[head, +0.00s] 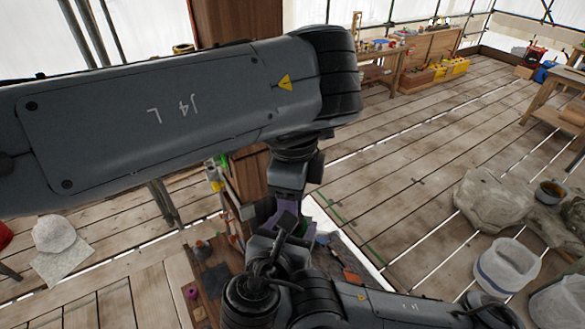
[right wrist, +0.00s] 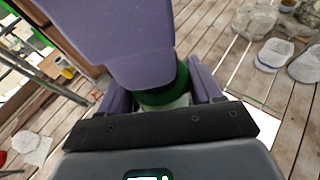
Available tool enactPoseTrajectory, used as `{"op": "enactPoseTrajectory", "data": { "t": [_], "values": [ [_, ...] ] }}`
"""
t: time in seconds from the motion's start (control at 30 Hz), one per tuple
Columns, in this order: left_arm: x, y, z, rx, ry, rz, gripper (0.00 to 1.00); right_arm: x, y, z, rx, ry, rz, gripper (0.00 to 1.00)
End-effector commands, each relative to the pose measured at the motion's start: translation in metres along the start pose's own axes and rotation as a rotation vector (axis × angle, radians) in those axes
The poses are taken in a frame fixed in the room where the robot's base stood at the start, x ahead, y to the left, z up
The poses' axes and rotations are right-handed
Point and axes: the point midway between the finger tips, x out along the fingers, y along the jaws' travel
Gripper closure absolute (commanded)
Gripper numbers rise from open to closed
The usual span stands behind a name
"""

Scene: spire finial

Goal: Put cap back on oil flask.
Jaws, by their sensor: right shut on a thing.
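In the right wrist view my right gripper (right wrist: 162,98) has its two purple fingers on either side of a dark green round piece (right wrist: 166,88) with a paler green part beside it. The gripper is shut on this piece. I cannot tell whether it is the oil flask or its cap. A broad purple part (right wrist: 125,40), probably of my left gripper, covers much of it from above. In the head view the left gripper (head: 305,228) is low at the centre, close to my right wrist. Its fingertips are hidden, and no separate cap or flask shows.
A low board with small items, including a dark square (head: 215,278), lies on the plank floor at lower left. Stones (head: 490,200) and white sacks (head: 507,268) stand at right. A workbench (head: 425,55) is at the back. Open planks lie between.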

Motion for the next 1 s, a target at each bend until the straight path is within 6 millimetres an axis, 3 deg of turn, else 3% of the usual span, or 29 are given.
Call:
{"op": "enactPoseTrajectory", "data": {
  "t": [0.3,0.7,1.0],
  "values": [
    [0.03,0.0,0.0,0.0,0.001,0.001,0.5,0.0,0.0,0.0,0.0,0.0,0.0,1.0],
    [0.034,0.0,0.0,0.0,0.001,0.0,0.52,0.0,0.0,0.0,0.0,0.0,0.0,1.0],
    [0.034,0.0,0.0,0.0,0.0,0.0,0.97,0.0,0.0,0.0,0.001,0.0,0.0,1.0]
  ]
}}
